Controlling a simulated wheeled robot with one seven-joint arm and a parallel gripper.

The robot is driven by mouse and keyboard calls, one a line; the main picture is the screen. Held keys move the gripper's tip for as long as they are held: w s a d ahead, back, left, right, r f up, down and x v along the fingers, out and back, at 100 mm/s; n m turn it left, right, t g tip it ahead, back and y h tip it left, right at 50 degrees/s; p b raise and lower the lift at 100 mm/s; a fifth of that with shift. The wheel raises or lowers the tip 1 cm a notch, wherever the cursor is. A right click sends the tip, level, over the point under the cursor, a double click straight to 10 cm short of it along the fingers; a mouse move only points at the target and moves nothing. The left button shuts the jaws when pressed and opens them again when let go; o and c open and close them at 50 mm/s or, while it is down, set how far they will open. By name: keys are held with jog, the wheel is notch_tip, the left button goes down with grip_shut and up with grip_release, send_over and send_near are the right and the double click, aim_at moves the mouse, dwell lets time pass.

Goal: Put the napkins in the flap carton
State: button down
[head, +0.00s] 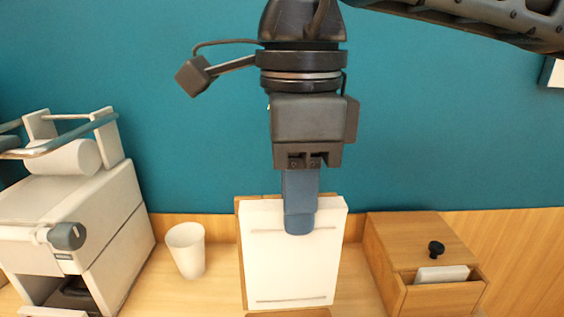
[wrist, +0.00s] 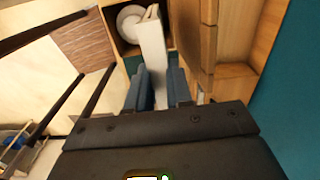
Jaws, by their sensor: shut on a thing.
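My gripper (head: 301,222) points down at the middle of the head view, its blue fingers shut on a flat white slab, the napkins (head: 295,262). The slab is upright, broad face toward the head camera, with a thin line near its top and bottom. In the wrist view the napkins (wrist: 153,52) show edge-on between the blue fingers (wrist: 158,85). The far finger is hidden in the head view. A wooden box (head: 415,240) with a black knob and an open front pocket stands to the right, apart from the napkins; I cannot tell if it is the flap carton.
A white cup (head: 187,250) stands left of the napkins. A white coffee machine (head: 75,215) fills the far left. Wood (head: 241,240) shows behind the napkins' left edge. A white piece (head: 442,274) sits in the box's pocket. A teal wall (head: 200,140) closes off the back.

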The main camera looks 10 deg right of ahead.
aim_at(294, 262)
jog(key=shift+w, duration=0.45)
notch_tip(294, 262, down, 22)
jog(key=b, duration=1.8)
jog(key=shift+r+b, duration=0.25)
jog(key=shift+b, duration=0.05)
jog(key=c, duration=0.9)
grip_release()
jog(key=shift+c, duration=0.2)
jog(key=shift+r+p, duration=3.1)
jog(key=shift+r, duration=2.95)
